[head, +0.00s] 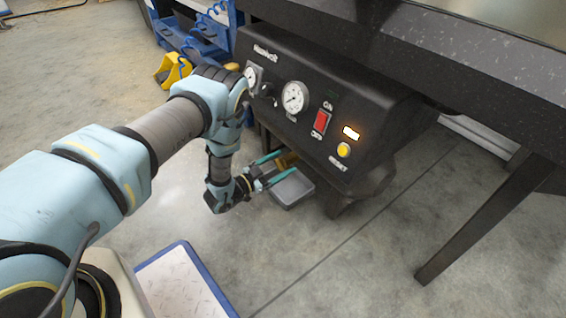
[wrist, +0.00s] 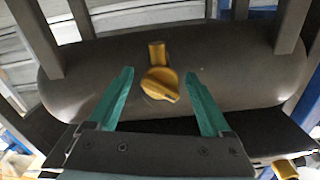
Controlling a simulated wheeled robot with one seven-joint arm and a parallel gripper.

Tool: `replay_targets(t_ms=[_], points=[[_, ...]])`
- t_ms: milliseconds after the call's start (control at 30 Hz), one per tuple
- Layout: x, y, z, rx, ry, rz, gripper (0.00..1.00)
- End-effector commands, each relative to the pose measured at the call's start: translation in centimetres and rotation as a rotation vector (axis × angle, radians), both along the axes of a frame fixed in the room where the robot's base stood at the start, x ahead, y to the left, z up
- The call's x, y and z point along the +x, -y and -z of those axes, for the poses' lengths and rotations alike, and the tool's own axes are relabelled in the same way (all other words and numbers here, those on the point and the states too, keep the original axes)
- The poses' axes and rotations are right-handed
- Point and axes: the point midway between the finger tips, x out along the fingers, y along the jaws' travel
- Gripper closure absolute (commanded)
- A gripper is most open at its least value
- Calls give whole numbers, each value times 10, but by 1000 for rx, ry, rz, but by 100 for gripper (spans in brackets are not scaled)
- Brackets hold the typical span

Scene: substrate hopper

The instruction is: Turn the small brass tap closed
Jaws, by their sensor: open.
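The small brass tap (wrist: 161,84) shows in the wrist view on the underside of a dark rounded tank (wrist: 225,75). It has a short stem and a handle that slants toward the lower right. My gripper (wrist: 160,74) is open, with one teal finger on each side of the tap and a clear gap to both. In the head view my gripper (head: 289,162) reaches in low beneath the black control panel (head: 315,105). The tap (head: 287,159) is partly hidden there by the fingers. I cannot see the fingers touch it.
A grey tray (head: 309,192) sits on the floor below my gripper. The panel carries gauges, a red switch (head: 321,122) and a yellow button (head: 344,150). Dark legs (wrist: 292,22) flank the tank in the wrist view. A dark table leg (head: 480,222) stands at right. Open floor lies in front.

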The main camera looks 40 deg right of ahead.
Motion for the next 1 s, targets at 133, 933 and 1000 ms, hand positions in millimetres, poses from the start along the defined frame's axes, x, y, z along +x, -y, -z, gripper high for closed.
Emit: replay_targets(t_ms=[133,933,1000], points=[[2,-27,-3,5,-2,-3,17],[5,-99,0,1,0,1,19],[5,-98,0,1,-2,-1,19]])
